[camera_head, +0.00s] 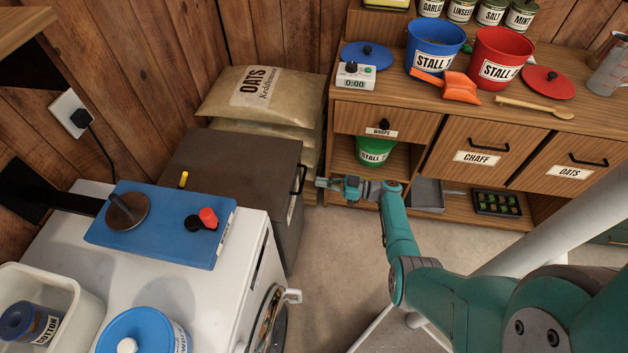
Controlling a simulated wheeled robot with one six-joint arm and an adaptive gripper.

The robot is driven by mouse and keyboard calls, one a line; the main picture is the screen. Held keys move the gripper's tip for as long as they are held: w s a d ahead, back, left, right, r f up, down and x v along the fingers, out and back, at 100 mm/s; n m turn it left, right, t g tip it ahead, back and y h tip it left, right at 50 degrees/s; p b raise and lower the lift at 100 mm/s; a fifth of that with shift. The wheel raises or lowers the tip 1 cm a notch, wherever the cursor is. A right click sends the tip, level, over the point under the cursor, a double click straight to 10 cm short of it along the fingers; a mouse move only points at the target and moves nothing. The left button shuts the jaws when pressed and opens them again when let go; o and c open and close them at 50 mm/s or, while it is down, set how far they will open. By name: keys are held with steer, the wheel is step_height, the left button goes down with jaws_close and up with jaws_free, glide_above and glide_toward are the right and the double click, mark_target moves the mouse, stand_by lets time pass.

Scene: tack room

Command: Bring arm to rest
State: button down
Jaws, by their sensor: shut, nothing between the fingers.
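My teal arm reaches from the lower right towards the middle of the view. My gripper (325,183) is at its far end, pointing left, small in the picture. It is shut and empty. It is in front of the wooden cabinet's open shelf, just below and left of the green bucket (374,151) labelled STALL. It appears apart from the bucket, close to the right side of the dark brown chest (228,165). The fingertips are too small to show in detail.
A wooden cabinet (465,135) carries a blue bucket (433,48), a red bucket (500,58), an orange scoop (458,88) and a timer (356,76). Oats sacks (290,100) stand behind the chest. A white appliance (150,280) is at left. Bare floor (340,250) lies between.

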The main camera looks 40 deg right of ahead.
steer(key=shift+s+d+f, duration=0.65)
steer(key=shift+s+d, duration=0.05)
steer(key=shift+s, duration=0.2)
steer(key=shift+s+d+f, duration=0.6)
steer(key=shift+s+d, duration=0.1)
steer(key=shift+s, duration=0.2)
